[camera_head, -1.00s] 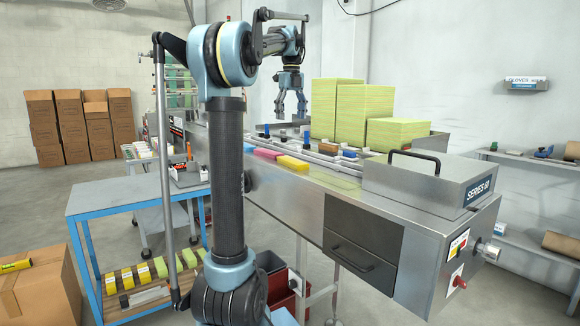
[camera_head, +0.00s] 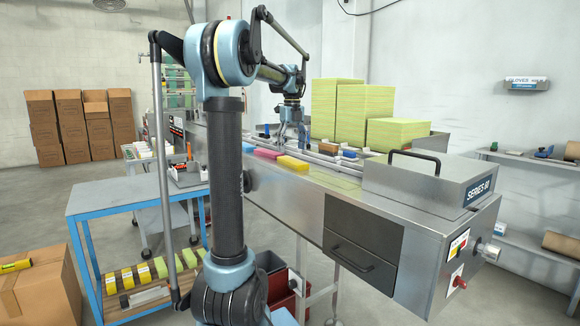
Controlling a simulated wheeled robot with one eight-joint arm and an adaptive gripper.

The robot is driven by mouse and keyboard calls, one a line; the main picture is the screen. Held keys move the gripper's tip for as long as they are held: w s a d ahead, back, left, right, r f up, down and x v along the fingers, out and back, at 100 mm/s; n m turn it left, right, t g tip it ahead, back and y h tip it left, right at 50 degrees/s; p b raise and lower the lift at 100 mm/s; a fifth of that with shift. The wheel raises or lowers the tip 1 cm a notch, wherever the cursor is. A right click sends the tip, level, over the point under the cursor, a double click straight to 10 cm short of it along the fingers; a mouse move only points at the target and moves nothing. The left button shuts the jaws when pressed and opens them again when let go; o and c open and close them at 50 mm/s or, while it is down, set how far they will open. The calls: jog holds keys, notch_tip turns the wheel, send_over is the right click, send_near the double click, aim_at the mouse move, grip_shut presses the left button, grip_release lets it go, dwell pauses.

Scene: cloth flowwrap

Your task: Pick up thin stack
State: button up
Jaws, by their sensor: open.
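Three yellow-green stacks stand on the far side of the machine. One tall stack (camera_head: 323,105) is at the left, another tall stack (camera_head: 364,115) in the middle, and a lower, wider stack (camera_head: 398,136) at the right. Small flat bundles lie in a row on the near side: blue (camera_head: 248,148), pink (camera_head: 268,154) and yellow (camera_head: 293,165). I cannot tell for certain which of these is the thin stack. My gripper (camera_head: 291,145) is open and points down over the machine, left of the tall stacks and behind the pink and yellow bundles. Its fingertips are hard to make out.
The steel machine (camera_head: 345,190) runs from the back left to the front right, with a handled box cover (camera_head: 428,178) at its right end. A blue-framed table (camera_head: 120,195) stands at the left. Stacked cartons (camera_head: 80,125) stand by the far wall.

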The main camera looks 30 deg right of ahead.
aim_at(292, 160)
notch_tip(292, 160, down, 5)
jog(key=shift+d, duration=0.1)
dwell(0.3)
jog(key=c, duration=0.9)
